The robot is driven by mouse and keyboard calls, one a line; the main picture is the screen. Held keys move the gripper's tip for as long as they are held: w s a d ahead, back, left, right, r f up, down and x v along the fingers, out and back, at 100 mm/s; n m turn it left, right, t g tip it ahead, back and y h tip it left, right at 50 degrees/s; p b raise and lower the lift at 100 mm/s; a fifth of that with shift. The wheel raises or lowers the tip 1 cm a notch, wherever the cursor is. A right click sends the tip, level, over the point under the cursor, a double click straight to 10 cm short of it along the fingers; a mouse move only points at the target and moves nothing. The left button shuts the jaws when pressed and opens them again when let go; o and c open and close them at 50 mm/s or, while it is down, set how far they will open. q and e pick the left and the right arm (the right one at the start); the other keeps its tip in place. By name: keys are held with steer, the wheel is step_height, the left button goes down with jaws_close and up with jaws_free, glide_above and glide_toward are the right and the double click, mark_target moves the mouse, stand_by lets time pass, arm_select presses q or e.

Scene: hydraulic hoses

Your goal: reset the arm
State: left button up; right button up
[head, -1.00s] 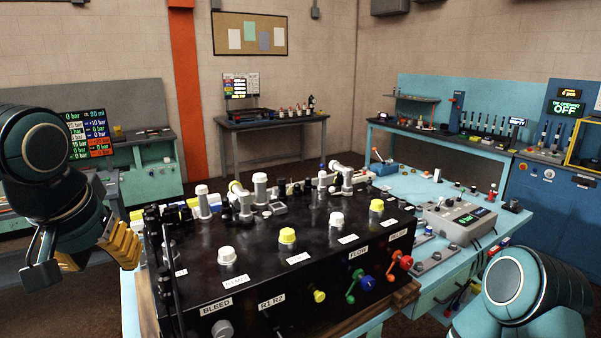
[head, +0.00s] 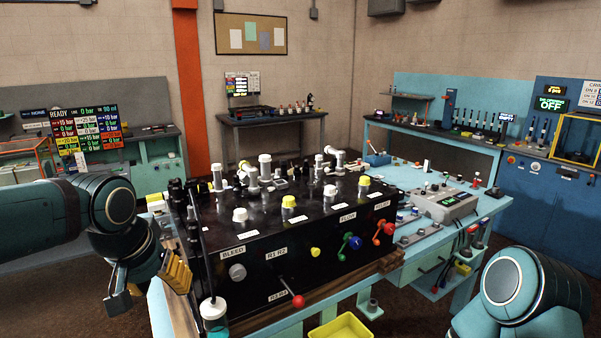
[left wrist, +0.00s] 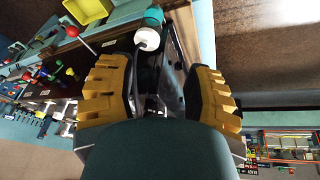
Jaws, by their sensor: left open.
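My left gripper (head: 150,284) is open and empty at the left end of the black manifold box (head: 262,262). Its yellow-padded fingers (left wrist: 160,92) stand apart in the left wrist view, with nothing gripped between them.
The box carries white and yellow caps, a red-knobbed lever (head: 298,301), and green and red valve handles. It stands on a light-blue bench (head: 470,214) with a grey control unit (head: 445,206). A yellow bin (head: 341,329) is below the front edge.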

arm_select(q)
steer(key=d+f+g+h+b, duration=0.1)
steer(key=d+f, duration=0.4)
steer(key=f, duration=0.8)
steer(key=d+f+h+b, duration=0.15)
steer(key=d+f, duration=0.25)
steer(key=f, duration=1)
steer(key=s+d+f, duration=0.2)
steer(key=s+f, duration=0.3)
steer(key=f, duration=0.3)
steer(key=s+d+f+n, duration=0.1)
steer(key=s+f, duration=0.4)
steer(key=f, duration=0.4)
steer(key=shift+s+d+f+g, duration=0.3)
steer(key=shift+d+g, duration=0.1)
steer(key=shift+h, duration=0.35)
steer(key=shift+c, duration=0.4)
